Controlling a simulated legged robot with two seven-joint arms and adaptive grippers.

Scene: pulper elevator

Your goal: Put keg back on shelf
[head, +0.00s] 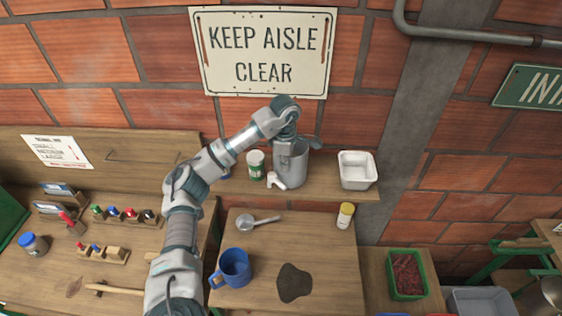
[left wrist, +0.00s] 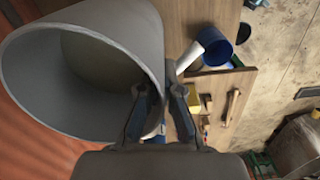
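The keg (head: 290,167) is a grey open-topped cylinder with a white tap low on its left side. In the head view it appears to stand upright on the wall shelf (head: 330,190), under my left arm's end. In the left wrist view the keg (left wrist: 85,90) fills the left side, its mouth toward the camera. My left gripper (left wrist: 160,95) straddles its rim, one finger inside the mouth and one outside, drawn in on the wall. In the head view this gripper (head: 300,142) is partly hidden at the keg's top. My right gripper is out of view.
A green-and-white can (head: 255,165) stands left of the keg, close by. A white tub (head: 357,170) stands right of it on the shelf. Below, the table holds a blue mug (head: 234,268), a ladle (head: 258,222) and a yellow-capped jar (head: 345,215). The brick wall is directly behind.

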